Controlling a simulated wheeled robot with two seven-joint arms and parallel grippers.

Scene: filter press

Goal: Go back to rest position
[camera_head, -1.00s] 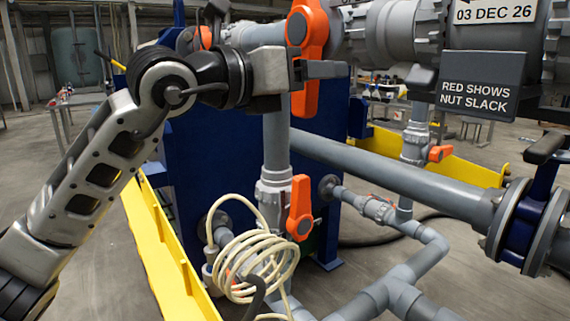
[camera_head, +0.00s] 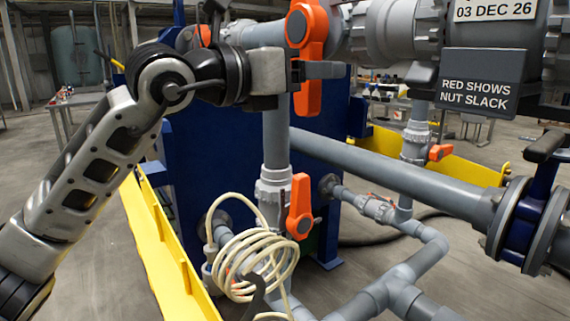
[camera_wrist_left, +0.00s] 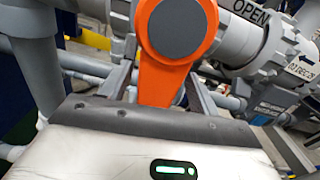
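My left gripper (camera_head: 322,70) is at the upper middle of the head view, level and pointing right, in front of the upper orange valve handle (camera_head: 308,22). In the left wrist view its two fingers stand apart, with the orange handle (camera_wrist_left: 168,78) showing between them. A gap shows beside the left finger; I cannot tell whether the right finger touches the handle. The handle hangs down from its round hub. My right gripper is not in view.
A lower orange handle (camera_head: 300,207) sits on the vertical grey pipe. A coiled cream hose (camera_head: 255,262) hangs below it. Grey pipes (camera_head: 390,170) cross to the right. A yellow rail (camera_head: 165,255) runs along the lower left. A dark sign (camera_head: 479,83) hangs at upper right.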

